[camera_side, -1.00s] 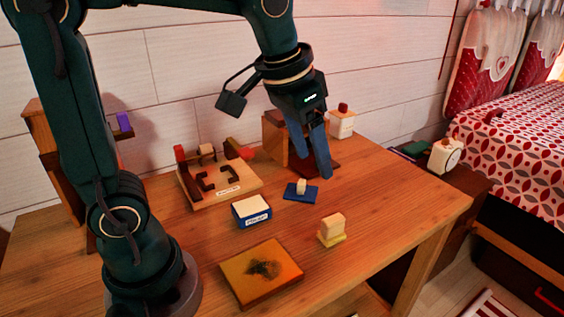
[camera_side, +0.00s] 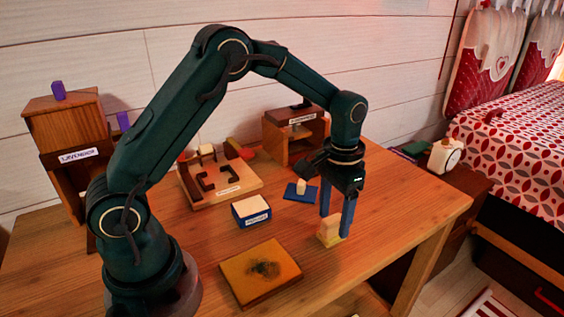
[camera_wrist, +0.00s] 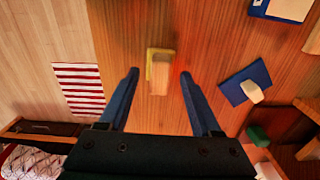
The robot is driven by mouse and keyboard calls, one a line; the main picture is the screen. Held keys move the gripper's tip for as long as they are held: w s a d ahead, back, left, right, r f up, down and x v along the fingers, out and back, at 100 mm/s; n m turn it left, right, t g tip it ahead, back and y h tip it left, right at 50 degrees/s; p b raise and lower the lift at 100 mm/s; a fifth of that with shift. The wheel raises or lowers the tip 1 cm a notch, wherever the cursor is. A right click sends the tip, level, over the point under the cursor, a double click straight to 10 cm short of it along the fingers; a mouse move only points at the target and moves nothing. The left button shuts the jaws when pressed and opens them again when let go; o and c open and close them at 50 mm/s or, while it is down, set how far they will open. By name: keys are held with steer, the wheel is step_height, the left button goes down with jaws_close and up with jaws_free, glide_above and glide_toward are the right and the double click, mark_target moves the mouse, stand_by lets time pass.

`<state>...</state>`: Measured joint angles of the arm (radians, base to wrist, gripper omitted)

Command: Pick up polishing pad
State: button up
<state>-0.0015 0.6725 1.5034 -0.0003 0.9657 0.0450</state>
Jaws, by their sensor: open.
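A pale wooden block on a thin yellow pad (camera_side: 327,240), which looks like the polishing pad, stands upright near the right part of the table. In the wrist view, the pad (camera_wrist: 160,72) appears between my two fingertips, a little beyond them. My gripper (camera_side: 335,226) points down at the block with its blue fingers open. Its fingers (camera_wrist: 160,74) show apart in the wrist view, with nothing clamped. One finger partly overlaps the block in the side view, so I cannot tell whether they touch.
A blue pad with a pale knob (camera_side: 301,190) lies behind the block. A white-topped blue box (camera_side: 251,211) and a stained orange board (camera_side: 262,274) are to its left. A wooden tray (camera_side: 240,190) and small cabinet (camera_side: 282,142) stand farther back. The table (camera_side: 390,215) is clear on the right.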

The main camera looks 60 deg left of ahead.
mark_target(334, 218)
steer(key=shift+f, duration=0.55)
jaws_close()
steer(key=shift+r, duration=0.15)
steer(key=shift+r, duration=0.6)
step_height(334, 218, up, 3)
steer(key=shift+f, duration=0.1)
steer(key=s+a+r, duration=0.4)
steer(key=a+r, duration=0.2)
steer(key=a, duration=0.4)
steer(key=shift+s+a+r, duration=0.35)
steer(key=shift+s+r, duration=0.05)
